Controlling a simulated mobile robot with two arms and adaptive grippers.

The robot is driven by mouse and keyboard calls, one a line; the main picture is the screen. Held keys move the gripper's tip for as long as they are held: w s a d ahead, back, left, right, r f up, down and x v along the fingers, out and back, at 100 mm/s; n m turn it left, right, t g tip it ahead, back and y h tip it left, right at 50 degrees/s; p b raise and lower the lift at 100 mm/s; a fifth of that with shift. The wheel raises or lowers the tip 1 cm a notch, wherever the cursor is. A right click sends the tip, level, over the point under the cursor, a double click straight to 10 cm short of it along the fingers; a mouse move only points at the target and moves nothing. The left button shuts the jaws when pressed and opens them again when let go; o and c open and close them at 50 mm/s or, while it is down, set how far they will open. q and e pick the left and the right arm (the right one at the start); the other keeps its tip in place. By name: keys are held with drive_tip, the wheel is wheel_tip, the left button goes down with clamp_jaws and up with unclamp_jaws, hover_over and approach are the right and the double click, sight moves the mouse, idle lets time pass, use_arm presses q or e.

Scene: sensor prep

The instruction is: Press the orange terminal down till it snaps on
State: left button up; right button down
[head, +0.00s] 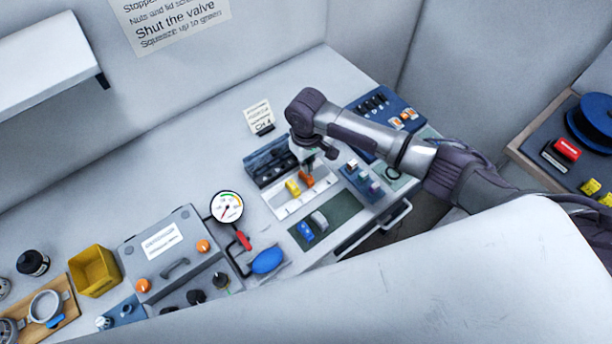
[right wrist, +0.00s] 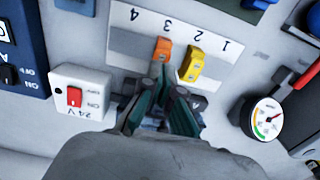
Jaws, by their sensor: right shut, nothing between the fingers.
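The orange terminal (head: 306,181) sits at the white numbered strip (head: 283,210), beside the yellow terminal (head: 292,188). In the right wrist view the orange terminal (right wrist: 161,49) is near the number 3 and the yellow terminal (right wrist: 193,62) near the number 2. My right gripper (head: 308,168) points down over the strip, close to the orange terminal. In the right wrist view its dark green fingers (right wrist: 168,88) are together and empty, with their tips just by the orange terminal. I cannot tell whether they touch it. My left gripper is not in view.
A 24 V box with a red switch (right wrist: 75,97) stands near the strip. A dial gauge (head: 227,207), a grey case (head: 165,255) and a blue bulb (head: 267,261) lie to the left. A blue panel (head: 380,110) stands behind, and a dark green mat (head: 338,206) lies in front.

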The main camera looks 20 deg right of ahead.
drive_tip(key=shift+f+b, duration=0.45)
drive_tip(key=shift+f, duration=0.65)
idle(0.7)
drive_tip(key=shift+r, duration=0.1)
wheel_tip(320, 180, up, 7)
drive_tip(key=p, duration=0.8)
idle(0.4)
idle(0.3)
